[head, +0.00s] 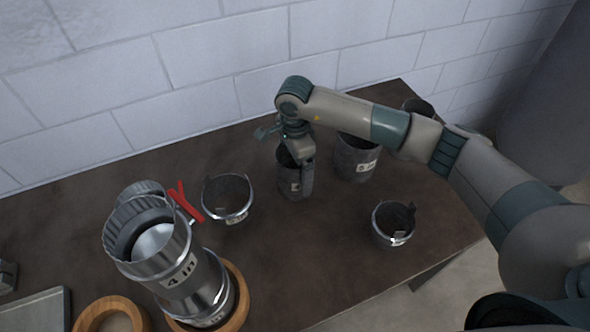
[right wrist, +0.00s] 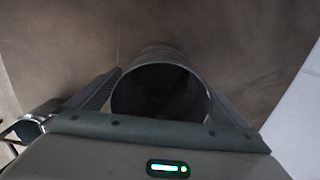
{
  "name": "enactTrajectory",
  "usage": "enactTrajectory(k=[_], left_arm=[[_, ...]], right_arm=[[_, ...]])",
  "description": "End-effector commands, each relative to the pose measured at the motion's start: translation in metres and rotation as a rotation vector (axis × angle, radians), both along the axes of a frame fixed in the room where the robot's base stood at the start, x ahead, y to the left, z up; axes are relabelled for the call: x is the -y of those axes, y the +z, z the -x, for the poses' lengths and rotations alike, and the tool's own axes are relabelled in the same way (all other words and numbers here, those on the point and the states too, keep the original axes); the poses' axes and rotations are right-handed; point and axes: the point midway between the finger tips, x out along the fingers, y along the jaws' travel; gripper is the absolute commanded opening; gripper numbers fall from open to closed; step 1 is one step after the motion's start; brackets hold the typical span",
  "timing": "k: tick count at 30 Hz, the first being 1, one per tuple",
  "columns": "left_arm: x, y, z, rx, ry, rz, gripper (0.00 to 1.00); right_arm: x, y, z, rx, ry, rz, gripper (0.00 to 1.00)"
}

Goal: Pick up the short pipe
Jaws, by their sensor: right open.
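A short dark metal pipe (head: 295,185) with a small pale label stands upright on the brown table. My right gripper (head: 297,158) is over it, pointing down at its top. In the right wrist view the pipe's round open mouth (right wrist: 160,93) lies between the two fingers of the open gripper (right wrist: 162,85), one on each side. Whether the fingers touch the wall cannot be told. My left gripper is not in view.
A wider labelled pipe (head: 357,160) stands just right of the short pipe. Clamp collars stand at left (head: 228,212) and right (head: 393,238). A "4 in" duct assembly (head: 185,275) with a red handle (head: 186,201) is front left. A brick wall (head: 190,60) closes the back.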

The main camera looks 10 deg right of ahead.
Motion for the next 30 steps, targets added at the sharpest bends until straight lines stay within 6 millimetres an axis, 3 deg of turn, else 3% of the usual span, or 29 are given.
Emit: enactTrajectory(k=[5, 11, 23, 30], left_arm=[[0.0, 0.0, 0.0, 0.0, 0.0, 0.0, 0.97], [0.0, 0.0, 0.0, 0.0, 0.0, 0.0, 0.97], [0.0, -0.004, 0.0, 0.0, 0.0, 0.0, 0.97], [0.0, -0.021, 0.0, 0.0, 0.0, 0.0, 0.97]], right_arm=[[0.0, 0.0, 0.0, 0.0, 0.0, 0.0, 0.95], [0.0, 0.0, 0.0, 0.0, 0.0, 0.0, 0.49], [0.0, 0.003, -0.001, 0.001, 0.0, 0.0, 0.49], [0.0, 0.023, -0.001, 0.005, 0.002, -0.001, 0.49]])
